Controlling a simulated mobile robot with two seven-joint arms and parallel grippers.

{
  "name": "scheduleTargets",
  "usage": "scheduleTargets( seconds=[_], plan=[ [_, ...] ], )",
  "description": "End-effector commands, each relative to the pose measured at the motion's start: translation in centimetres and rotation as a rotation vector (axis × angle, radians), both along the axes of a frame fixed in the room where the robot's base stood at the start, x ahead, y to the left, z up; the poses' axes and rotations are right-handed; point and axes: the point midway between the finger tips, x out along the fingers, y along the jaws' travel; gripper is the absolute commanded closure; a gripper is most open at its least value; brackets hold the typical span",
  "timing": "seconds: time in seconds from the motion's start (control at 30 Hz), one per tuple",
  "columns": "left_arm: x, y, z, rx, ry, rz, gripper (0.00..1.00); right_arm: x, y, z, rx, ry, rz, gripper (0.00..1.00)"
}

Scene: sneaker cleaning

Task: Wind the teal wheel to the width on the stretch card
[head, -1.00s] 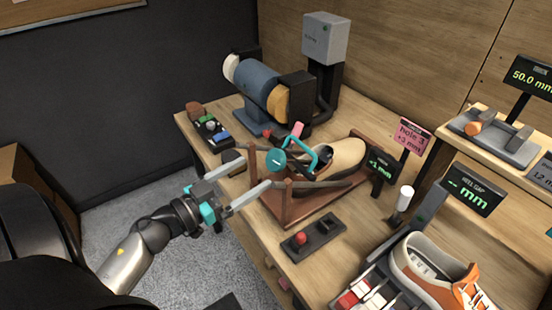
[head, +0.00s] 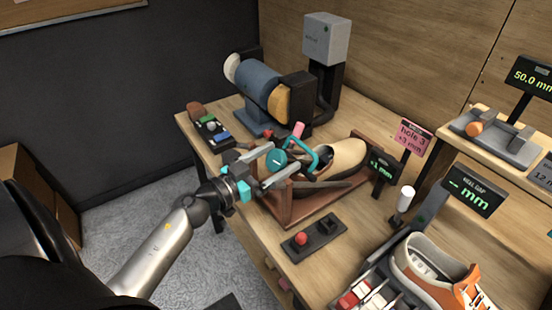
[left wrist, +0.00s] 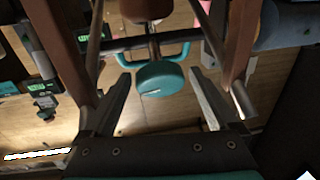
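The teal wheel (head: 275,161) is at the front of a wooden stretcher frame (head: 318,209) holding a beige shoe (head: 343,157). A teal bar handle (head: 308,158) is beside it. My left gripper (head: 288,160) is open around the wheel. In the left wrist view the wheel (left wrist: 160,78) lies between the open fingertips (left wrist: 160,73), with a visible gap on each side. The pink stretch card (head: 411,137) reads "hole 3" and "+3 mm". A small dark display (head: 381,166) beside the shoe reads about +1 mm in green. My right gripper is not in view.
A blue bench grinder (head: 258,83) stands behind. A tray of small blocks (head: 211,131) is at the back left. A red-button box (head: 313,238) lies in front of the frame. An orange and white sneaker (head: 437,268) is at the front right, near the "heel gap" display (head: 473,191).

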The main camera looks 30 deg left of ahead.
Motion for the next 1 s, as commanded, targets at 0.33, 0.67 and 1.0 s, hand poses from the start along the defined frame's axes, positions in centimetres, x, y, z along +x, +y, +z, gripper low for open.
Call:
scheduleTargets(
  seconds=[0.33, 0.67, 1.0],
  plan=[
    [-0.03, 0.02, 0.00, 0.001, 0.000, 0.000, 0.48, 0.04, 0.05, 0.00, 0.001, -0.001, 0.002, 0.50],
    [-0.03, 0.03, 0.00, 0.001, 0.000, 0.000, 0.85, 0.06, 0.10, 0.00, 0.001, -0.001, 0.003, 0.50],
    [-0.03, 0.04, -0.01, 0.033, -0.013, -0.021, 0.90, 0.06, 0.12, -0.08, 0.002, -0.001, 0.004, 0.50]
  ],
)
